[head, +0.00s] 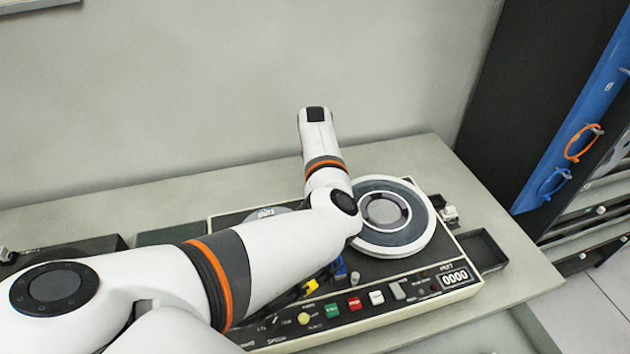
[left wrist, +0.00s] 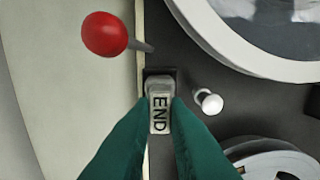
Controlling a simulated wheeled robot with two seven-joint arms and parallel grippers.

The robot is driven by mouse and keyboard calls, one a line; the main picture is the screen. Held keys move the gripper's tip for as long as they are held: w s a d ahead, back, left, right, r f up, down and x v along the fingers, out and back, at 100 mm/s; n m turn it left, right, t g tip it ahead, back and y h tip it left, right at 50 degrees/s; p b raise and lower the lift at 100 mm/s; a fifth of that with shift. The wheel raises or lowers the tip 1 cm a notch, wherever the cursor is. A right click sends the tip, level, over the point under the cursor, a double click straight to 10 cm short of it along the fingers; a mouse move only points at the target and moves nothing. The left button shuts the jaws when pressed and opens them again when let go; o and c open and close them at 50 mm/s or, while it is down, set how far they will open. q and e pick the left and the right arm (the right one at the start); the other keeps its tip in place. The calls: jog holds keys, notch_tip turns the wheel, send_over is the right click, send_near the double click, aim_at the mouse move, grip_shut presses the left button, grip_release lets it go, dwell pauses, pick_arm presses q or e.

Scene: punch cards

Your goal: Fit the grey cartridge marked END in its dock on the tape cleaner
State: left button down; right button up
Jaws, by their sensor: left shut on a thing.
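The grey cartridge (left wrist: 158,104) marked END shows in the left wrist view, between the green fingertips of my left gripper (left wrist: 159,122). The gripper is shut on it. A dark square opening (left wrist: 170,73), which looks like the dock, lies at the cartridge's far end, and the cartridge covers part of it. I cannot tell whether the cartridge is inside the opening or just above it. The tape cleaner (head: 420,263) stands on the bench in the head view. My left arm hides its middle, and the cartridge and left gripper are hidden there. My right gripper is not in view.
In the left wrist view, a red-knobbed lever (left wrist: 104,34) stands left of the opening and a small white knob (left wrist: 209,101) right of it. A large reel (left wrist: 235,45) and a smaller reel (left wrist: 265,152) are close by. A dark tray (head: 487,251) lies right of the cleaner.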

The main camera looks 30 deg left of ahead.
pick_arm(q)
jog(key=shift+f, duration=0.6)
jog(key=c, duration=1.3)
grip_release()
jog(key=shift+c, duration=0.2)
jog(key=shift+c, duration=0.9)
jog(key=shift+r, duration=0.1)
notch_tip(320, 180, up, 8)
jog(key=p, duration=0.9)
